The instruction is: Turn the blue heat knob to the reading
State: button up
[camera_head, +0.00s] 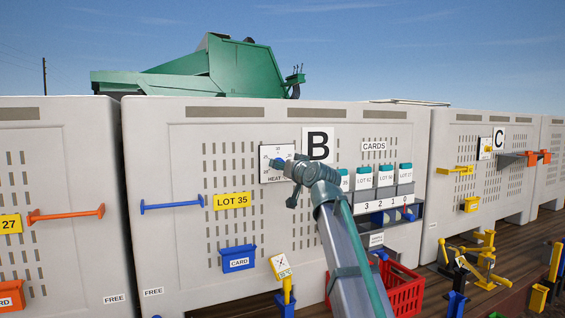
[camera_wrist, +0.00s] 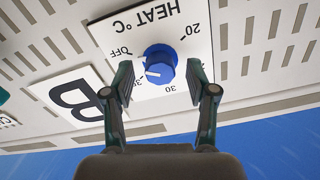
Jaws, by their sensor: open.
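The blue heat knob (camera_wrist: 160,64) sits on a white dial plate (camera_wrist: 150,30) marked "HEAT °C", which appears upside down in the wrist view. The knob's white mark points to the lower left there, toward a number partly hidden by the left finger. "OFF", "20" and "30" are legible around it. My gripper (camera_wrist: 160,76) is open, with one finger on each side of the knob; I cannot tell whether they touch it. In the head view my gripper (camera_head: 284,168) is in front of the dial plate (camera_head: 276,152) and covers part of it.
The plate is on crate wall B, left of the "B" sign (camera_head: 318,146). A yellow "LOT 35" label (camera_head: 232,201), a blue bar (camera_head: 172,205) and a blue card box (camera_head: 238,259) are to the left. A card rack (camera_head: 385,203) and red basket (camera_head: 404,290) are to the right.

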jog(key=shift+w+a, duration=0.2)
jog(key=shift+w, duration=0.1)
jog(key=shift+c, duration=0.3)
grip_shut()
jog(key=shift+f, duration=0.1)
jog(key=shift+f+n+b, duration=0.1)
jog(key=shift+n+b, duration=0.2)
jog(key=shift+b, duration=0.3)
